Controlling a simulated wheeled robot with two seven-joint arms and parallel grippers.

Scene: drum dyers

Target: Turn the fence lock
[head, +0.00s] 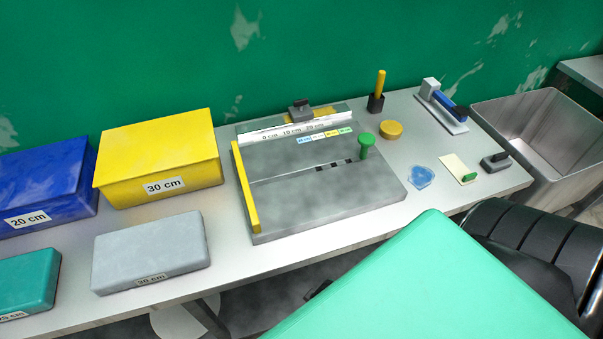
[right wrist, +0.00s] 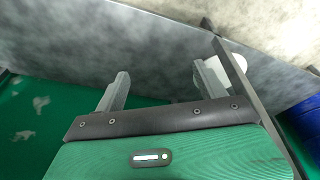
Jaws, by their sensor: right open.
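A grey board (head: 330,205) lies on the table with a yellow fence bar (head: 245,188) along its left edge. A green knob (head: 367,139) stands upright on a post at the right end of a narrow slot in the board. I cannot tell for certain which part is the fence lock; the green knob may be it. My right gripper (right wrist: 160,84) shows in the right wrist view, its two fingers apart with nothing between them. In the head view its fingers are not clearly visible, and no gripper touches the board. My left gripper is not in view.
Yellow (head: 160,150), blue (head: 50,185), grey (head: 152,250) and teal (head: 28,280) boxes stand left of the board. A stapler-like tool (head: 442,105), a yellow disc (head: 391,130) and a blue piece (head: 420,177) lie right. A metal bin (head: 545,145) stands beyond the table's right end.

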